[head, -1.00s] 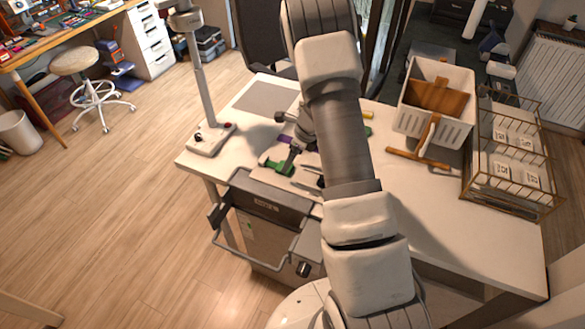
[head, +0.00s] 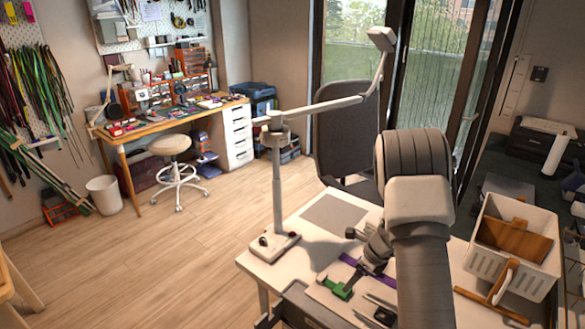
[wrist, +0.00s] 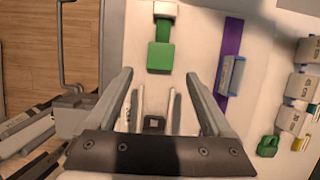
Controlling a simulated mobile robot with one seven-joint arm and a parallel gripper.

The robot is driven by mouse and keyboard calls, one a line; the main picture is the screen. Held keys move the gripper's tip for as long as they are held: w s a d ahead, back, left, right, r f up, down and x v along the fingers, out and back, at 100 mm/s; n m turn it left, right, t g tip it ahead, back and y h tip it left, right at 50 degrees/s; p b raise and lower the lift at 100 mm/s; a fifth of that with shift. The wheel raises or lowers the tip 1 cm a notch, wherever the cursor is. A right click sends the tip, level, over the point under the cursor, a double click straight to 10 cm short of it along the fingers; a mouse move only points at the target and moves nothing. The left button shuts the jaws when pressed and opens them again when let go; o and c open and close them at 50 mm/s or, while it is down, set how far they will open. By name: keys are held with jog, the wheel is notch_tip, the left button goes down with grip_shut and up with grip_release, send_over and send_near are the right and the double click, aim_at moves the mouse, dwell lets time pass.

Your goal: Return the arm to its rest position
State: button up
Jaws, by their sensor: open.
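My arm rises on the right of the head view, over the white worktable (head: 330,255). My gripper (wrist: 160,76) shows in the wrist view with its two fingers wide apart and nothing between them. It hangs over a pale board with a green block (wrist: 160,56) just beyond the fingertips. The green block also shows in the head view (head: 336,289). A purple strip (wrist: 232,45) with a blue-grey clip (wrist: 232,76) lies right of the fingers. My arm hides part of the table in the head view.
A lamp on a post (head: 278,190) stands at the table's left corner. A white bin (head: 514,247) stands on the right side of the table. White labelled blocks (wrist: 302,85) line the right of the wrist view. A dark chair (head: 345,140) is behind the table.

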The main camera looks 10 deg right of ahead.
jog(key=s+a+r+n, duration=0.3)
jog(key=r+n, duration=0.1)
jog(key=r, duration=0.4)
jog(key=s+a+r+n, duration=0.3)
jog(key=r+n, duration=0.2)
jog(key=r, duration=0.3)
jog(key=s+a+r+n, duration=0.3)
jog(key=a+r+n, duration=0.1)
jog(key=r, duration=0.4)
jog(key=s+r+n+t+h, duration=0.1)
jog(key=s+r+n, duration=0.3)
jog(key=s+n, duration=0.3)
jog(key=s+r+n+t+h, duration=0.1)
jog(key=s+r+n, duration=0.4)
jog(key=s, duration=0.7)
jog(key=shift+s+a+n+t+h, duration=0.2)
jog(key=shift+s+n+t+h, duration=0.15)
jog(key=shift+n, duration=0.55)
